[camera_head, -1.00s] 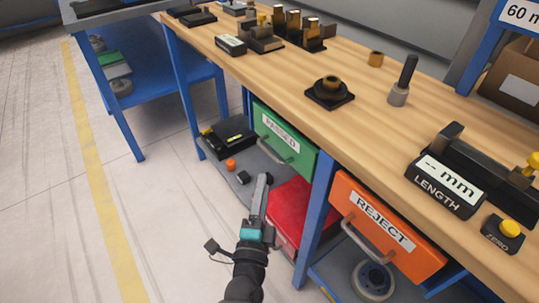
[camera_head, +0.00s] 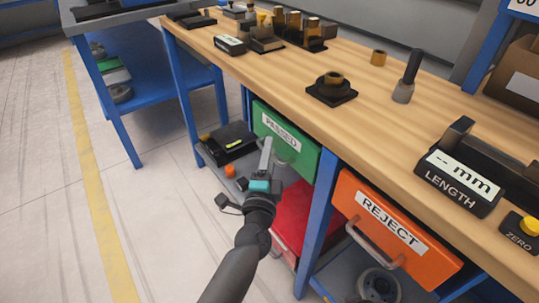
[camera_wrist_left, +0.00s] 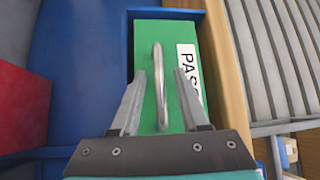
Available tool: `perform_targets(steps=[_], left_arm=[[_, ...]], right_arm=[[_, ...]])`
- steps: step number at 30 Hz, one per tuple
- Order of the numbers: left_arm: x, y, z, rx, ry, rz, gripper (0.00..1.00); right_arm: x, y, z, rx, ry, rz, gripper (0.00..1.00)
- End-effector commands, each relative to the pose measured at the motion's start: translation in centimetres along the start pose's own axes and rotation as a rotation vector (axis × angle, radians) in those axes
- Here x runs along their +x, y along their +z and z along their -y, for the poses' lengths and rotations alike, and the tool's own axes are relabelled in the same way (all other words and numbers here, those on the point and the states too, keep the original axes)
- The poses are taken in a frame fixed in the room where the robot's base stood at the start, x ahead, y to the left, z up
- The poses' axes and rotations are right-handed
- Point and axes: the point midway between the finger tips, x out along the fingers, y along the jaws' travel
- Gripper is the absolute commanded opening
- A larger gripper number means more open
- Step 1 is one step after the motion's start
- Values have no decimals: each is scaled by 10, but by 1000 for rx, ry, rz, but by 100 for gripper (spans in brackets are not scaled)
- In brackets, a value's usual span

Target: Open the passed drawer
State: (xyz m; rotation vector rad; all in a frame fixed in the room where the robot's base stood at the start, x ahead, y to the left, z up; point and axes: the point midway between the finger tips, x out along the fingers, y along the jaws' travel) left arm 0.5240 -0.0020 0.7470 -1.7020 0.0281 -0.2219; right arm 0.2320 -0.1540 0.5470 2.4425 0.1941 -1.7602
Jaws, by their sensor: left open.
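The green drawer (camera_head: 304,152) labelled PASSED sits under the wooden bench top, and its front looks closed or nearly so. It also fills the middle of the left wrist view (camera_wrist_left: 178,33). Its metal bar handle (camera_wrist_left: 159,85) lies between the two fingers of my left gripper (camera_wrist_left: 160,88), which is open around it. In the head view my left gripper (camera_head: 266,158) is in front of the drawer and covers part of the handle. I cannot tell whether the fingers touch the handle. My right gripper does not show.
The orange REJECT drawer (camera_head: 372,240) is to the right, beyond a blue leg (camera_head: 318,220). A red box (camera_head: 290,222) and a black case (camera_head: 228,143) are on the lower shelf. The bench top (camera_head: 290,85) holds gauges and metal parts. The floor at left is clear.

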Motion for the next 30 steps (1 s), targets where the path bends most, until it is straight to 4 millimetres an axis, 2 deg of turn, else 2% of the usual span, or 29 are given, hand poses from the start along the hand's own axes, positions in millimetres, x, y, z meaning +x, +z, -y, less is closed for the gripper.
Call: perform_targets(steps=[7, 18, 30], left_arm=[[0, 0, 0, -1, 0, 0, 42], [0, 0, 0, 0, 0, 0, 1], [0, 0, 0, 0, 0, 0, 0]], right_arm=[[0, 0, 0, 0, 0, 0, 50], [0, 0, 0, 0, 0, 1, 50], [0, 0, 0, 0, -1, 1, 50]])
